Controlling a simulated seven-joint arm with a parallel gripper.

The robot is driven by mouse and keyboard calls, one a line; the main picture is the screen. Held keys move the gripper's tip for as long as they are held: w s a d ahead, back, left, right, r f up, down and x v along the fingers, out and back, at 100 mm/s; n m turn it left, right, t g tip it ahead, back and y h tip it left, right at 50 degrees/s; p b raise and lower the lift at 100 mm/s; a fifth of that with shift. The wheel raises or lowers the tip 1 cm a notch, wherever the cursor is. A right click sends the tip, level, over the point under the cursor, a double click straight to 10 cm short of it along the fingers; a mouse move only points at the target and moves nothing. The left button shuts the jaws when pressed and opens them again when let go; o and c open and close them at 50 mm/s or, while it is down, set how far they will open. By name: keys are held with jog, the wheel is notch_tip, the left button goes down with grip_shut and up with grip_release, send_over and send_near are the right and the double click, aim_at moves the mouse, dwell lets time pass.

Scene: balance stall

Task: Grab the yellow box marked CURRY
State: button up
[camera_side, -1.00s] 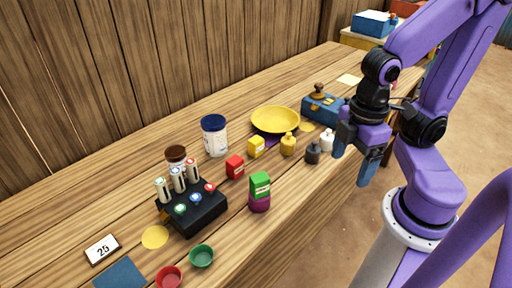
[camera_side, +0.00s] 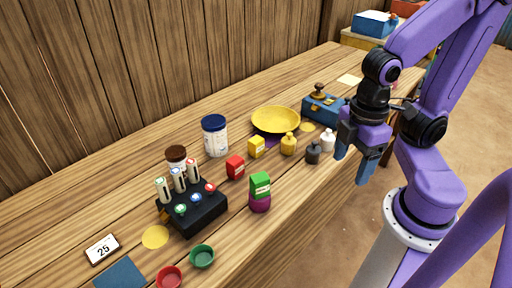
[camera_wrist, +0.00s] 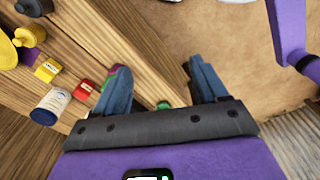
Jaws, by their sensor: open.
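The yellow box (camera_side: 257,147) stands on the wooden table, between the white jar with a dark blue lid and the yellow bottle. Its marking is too small to read in the side view. In the wrist view the yellow box (camera_wrist: 48,71) is at the left, with a white label on it. My gripper (camera_side: 357,166) is open and empty, pointing down beyond the table's right edge, well to the right of the box. In the wrist view the fingers of my gripper (camera_wrist: 161,90) are spread, with table edge and ground between them.
Near the box are a red box (camera_side: 235,167), a yellow bottle (camera_side: 289,144), a yellow dish (camera_side: 276,119) and a white jar (camera_side: 215,138). A green box (camera_side: 260,184) sits on a purple item. Dark (camera_side: 313,153) and white bottles (camera_side: 328,141) stand near the table edge.

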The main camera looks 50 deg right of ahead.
jog(key=w+a+r+m+t+y, duration=0.15)
jog(key=w+a+m+y, duration=0.45)
jog(key=w+a, duration=0.95)
jog(key=w+a+m+t+h, duration=0.15)
jog(key=w+m+t, duration=0.25)
jog(key=w, duration=0.5)
jog(key=w+a+m+t, duration=0.3)
jog(key=w, duration=0.6)
jog(key=w+d+f+m+t+h, duration=0.25)
jog(key=w+d+m+h, duration=0.2)
jog(key=w, duration=0.35)
jog(key=m+g+h, duration=1.1)
jog(key=m+h, duration=0.2)
jog(key=h, duration=0.1)
send_over(254, 141)
jog(key=a, duration=0.5)
notch_tip(254, 141, down, 11)
notch_tip(254, 141, down, 7)
jog(key=shift+w+d+r, duration=0.1)
jog(key=shift+r, duration=0.1)
jog(key=shift+x, duration=2.45)
jog(key=c, duration=1.1)
